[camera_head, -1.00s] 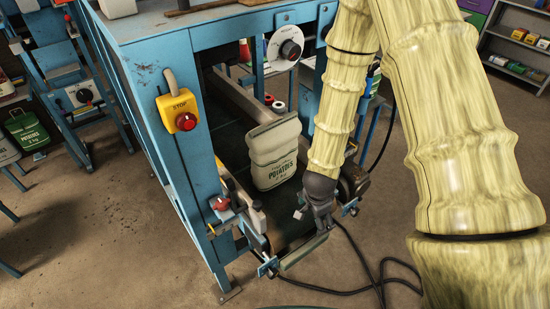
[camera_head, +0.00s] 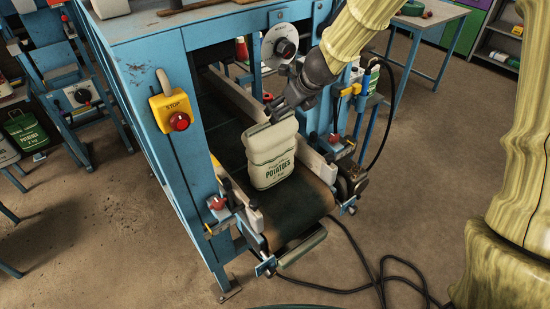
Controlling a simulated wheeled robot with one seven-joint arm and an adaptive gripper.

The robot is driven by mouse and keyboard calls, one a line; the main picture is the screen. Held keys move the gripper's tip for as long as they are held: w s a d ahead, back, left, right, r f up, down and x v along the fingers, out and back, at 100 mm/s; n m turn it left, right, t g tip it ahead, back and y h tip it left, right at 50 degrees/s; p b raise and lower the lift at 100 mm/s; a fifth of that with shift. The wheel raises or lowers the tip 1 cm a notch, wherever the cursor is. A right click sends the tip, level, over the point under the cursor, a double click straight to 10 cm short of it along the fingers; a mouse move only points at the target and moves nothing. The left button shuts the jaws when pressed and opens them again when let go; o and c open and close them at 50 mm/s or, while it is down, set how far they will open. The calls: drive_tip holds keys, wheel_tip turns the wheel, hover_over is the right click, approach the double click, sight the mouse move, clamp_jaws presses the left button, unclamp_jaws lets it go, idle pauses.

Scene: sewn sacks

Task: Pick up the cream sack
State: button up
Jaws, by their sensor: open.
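The cream sack (camera_head: 270,157), with green stripes and the print "POTATOES", stands upright on the dark conveyor belt (camera_head: 297,208) under the blue machine frame. My gripper (camera_head: 274,110) is at the sack's top right, above and slightly behind its upper edge as seen here. It is open, with nothing seen between its fingers. The fingers are dark and small, and I cannot tell whether they touch the sack's top.
The blue frame (camera_head: 172,150) with a yellow stop box (camera_head: 171,111) stands left of the belt. A white dial (camera_head: 284,46) hangs close behind my gripper. Pale side rails (camera_head: 318,160) flank the belt. A black cable (camera_head: 390,280) lies on the floor.

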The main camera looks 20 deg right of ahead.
drive_tip(key=w+a+f, duration=0.1)
drive_tip(key=f, duration=0.1)
drive_tip(key=w+a+f, duration=0.1)
drive_tip(key=w+f, duration=0.1)
drive_tip(key=w+a+f, duration=0.1)
drive_tip(key=f, duration=0.1)
drive_tip(key=shift+w+a, duration=0.3)
drive_tip(key=shift+w+a+f, duration=0.1)
drive_tip(key=shift+w+f, duration=0.1)
drive_tip(key=shift+f, duration=0.15)
drive_tip(key=shift+w+f, duration=0.25)
drive_tip(key=shift+f, duration=0.2)
